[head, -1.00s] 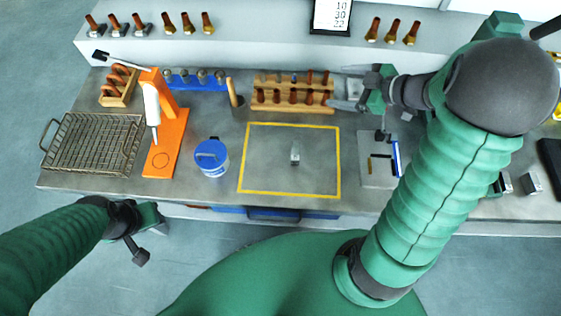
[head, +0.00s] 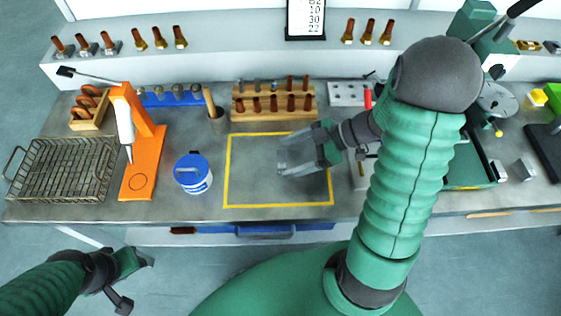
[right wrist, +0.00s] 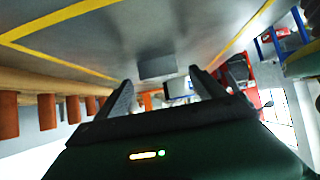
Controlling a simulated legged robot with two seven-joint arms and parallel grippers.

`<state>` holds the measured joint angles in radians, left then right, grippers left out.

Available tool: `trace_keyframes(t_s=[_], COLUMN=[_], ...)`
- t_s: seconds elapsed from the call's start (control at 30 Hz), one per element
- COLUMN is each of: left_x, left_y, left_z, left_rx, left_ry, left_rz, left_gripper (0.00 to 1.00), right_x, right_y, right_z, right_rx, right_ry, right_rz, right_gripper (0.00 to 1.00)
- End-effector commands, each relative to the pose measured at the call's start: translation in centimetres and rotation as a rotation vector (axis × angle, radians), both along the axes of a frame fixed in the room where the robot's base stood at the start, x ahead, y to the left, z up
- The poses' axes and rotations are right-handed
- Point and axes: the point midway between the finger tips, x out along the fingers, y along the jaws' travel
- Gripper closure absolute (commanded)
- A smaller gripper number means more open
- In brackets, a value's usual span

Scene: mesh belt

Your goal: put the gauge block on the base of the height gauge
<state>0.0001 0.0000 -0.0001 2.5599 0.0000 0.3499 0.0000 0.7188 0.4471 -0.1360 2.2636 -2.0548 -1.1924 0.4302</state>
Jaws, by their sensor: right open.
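The gauge block is a small grey metal block (right wrist: 157,66), seen in the right wrist view on the table just beyond and between my right fingertips. In the head view my right gripper's fingers mostly hide it. My right gripper (head: 284,163) is open, low over the yellow-outlined area, and also shows in the right wrist view (right wrist: 163,84). The orange stand with a white pointed probe, apparently the height gauge (head: 153,148), stands to the left; its flat base carries a marked circle and is empty. My left gripper (head: 132,270) hangs off the table's front left; its jaws are unclear.
A blue-and-white tub (head: 193,174) stands between the orange stand and the yellow outline (head: 228,172). A wire basket (head: 62,170) lies at far left.

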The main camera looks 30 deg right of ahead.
Motion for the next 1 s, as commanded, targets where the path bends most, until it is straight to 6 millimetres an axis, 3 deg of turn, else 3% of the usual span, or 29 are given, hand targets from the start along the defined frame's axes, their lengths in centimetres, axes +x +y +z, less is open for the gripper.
trace_keyframes(t_s=[0.2,0.43,1.0], left_x=[0.0,0.0,0.0], left_y=[0.0,0.0,0.0], left_z=[-0.8,-0.7,-0.7], left_rx=[0.000,0.000,0.000], left_ry=[0.000,0.000,0.000], left_rz=[0.000,0.000,0.000], left_gripper=[0.64,0.64,0.64], right_x=[1.4,1.5,1.5], right_y=[2.5,2.6,2.6], right_z=[-1.9,-1.9,-1.9], right_rx=[0.001,0.000,0.000], right_ry=[0.002,0.002,0.000], right_rz=[0.001,0.000,0.001], right_gripper=[0.20,0.21,0.96])
